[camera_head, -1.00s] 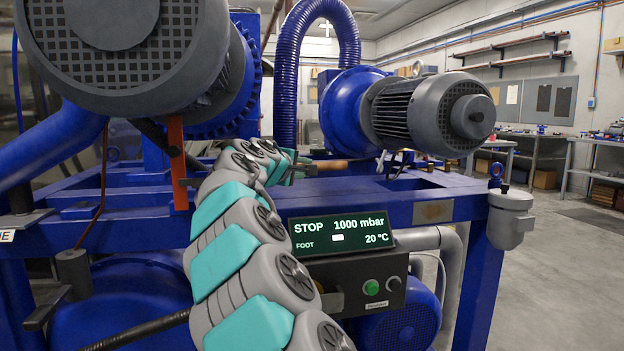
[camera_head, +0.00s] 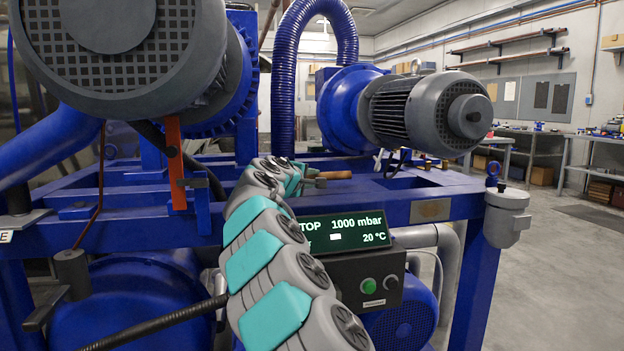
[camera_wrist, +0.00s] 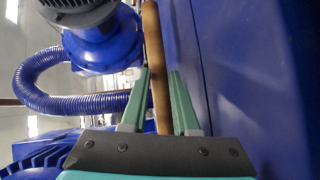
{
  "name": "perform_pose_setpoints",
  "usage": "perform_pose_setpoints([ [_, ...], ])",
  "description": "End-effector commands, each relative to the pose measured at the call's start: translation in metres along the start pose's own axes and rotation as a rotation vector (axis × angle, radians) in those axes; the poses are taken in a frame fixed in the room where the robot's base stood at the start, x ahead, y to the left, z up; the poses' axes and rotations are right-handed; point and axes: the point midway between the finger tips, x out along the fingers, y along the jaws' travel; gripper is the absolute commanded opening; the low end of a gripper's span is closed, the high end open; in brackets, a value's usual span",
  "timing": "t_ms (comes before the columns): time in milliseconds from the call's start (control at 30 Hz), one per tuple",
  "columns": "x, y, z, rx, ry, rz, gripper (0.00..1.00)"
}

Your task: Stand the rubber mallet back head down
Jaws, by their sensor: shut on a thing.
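The mallet's wooden handle (camera_head: 337,175) is a light brown rod, lying roughly level to the right of my gripper (camera_head: 308,178) above the blue frame. In the wrist view the handle (camera_wrist: 156,50) runs lengthwise between the two green fingers of my gripper (camera_wrist: 160,74), and the fingers are shut on it. The mallet's rubber head cannot be made out in either view. My arm hides part of the area around the gripper in the head view.
A blue frame beam (camera_head: 400,207) runs below the gripper. A grey motor (camera_head: 425,112) stands just right, with a ribbed blue hose (camera_head: 284,95) behind. A large motor (camera_head: 110,50) overhangs at left. A display box (camera_head: 345,232) sits in front, partly covered by my arm.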

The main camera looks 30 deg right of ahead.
Motion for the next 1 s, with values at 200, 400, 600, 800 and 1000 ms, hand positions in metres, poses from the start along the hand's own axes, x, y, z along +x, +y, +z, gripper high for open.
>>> perform_pose_setpoints([
  [200, 0.000, -0.001, 0.000, 0.001, 0.002, 0.001, 0.00],
  [400, 0.000, -0.001, 0.000, 0.000, 0.001, 0.001, 0.48],
  [600, 0.000, -0.001, 0.000, 0.000, 0.002, 0.001, 0.61],
  [800, 0.000, 0.001, -0.001, 0.000, 0.002, 0.001, 0.61],
  [1000, -0.014, 0.000, -0.001, -0.002, 0.000, 0.000, 0.61],
])
